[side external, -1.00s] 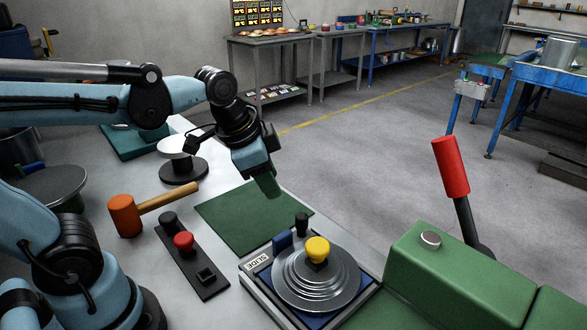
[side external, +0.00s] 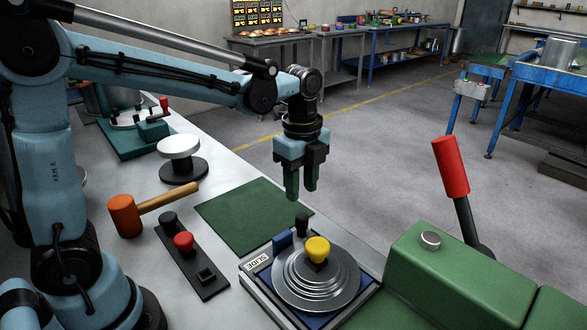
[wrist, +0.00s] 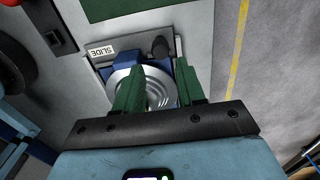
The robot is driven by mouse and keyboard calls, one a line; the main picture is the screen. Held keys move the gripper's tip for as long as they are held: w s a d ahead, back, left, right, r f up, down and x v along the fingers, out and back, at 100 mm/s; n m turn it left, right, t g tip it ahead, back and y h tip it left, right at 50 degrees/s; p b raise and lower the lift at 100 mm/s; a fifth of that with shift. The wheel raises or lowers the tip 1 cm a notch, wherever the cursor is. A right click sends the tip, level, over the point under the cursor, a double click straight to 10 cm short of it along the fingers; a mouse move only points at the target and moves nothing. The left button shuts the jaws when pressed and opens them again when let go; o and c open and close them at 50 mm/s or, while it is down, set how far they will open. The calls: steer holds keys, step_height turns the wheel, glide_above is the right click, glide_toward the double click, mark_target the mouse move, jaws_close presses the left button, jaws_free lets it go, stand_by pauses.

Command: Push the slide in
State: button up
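The slide unit has a plate marked "SLIDE" (side external: 257,262), a blue block (side external: 283,241), a black upright knob (side external: 302,223) and a stepped silver disc (side external: 300,290) topped by a yellow knob (side external: 317,247). My gripper (side external: 301,193) points straight down above the black knob, apart from it. Its two green fingers are open with an empty gap between them. In the wrist view the black knob (wrist: 160,47) shows just beyond the gap between the fingertips (wrist: 161,66). The left finger covers part of the silver disc (wrist: 122,82), and the yellow knob is not visible there.
A green mat (side external: 245,213) lies behind the unit. A panel with a red knob (side external: 184,241), an orange mallet (side external: 125,216) and a white-topped button (side external: 179,147) stand to the left. A green housing (side external: 460,280) with a red-handled lever (side external: 451,167) stands to the right.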

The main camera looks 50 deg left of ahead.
mark_target(301, 214)
step_height(301, 214, down, 8)
steer(key=shift+f, duration=0.1)
stand_by(0.4)
jaws_close()
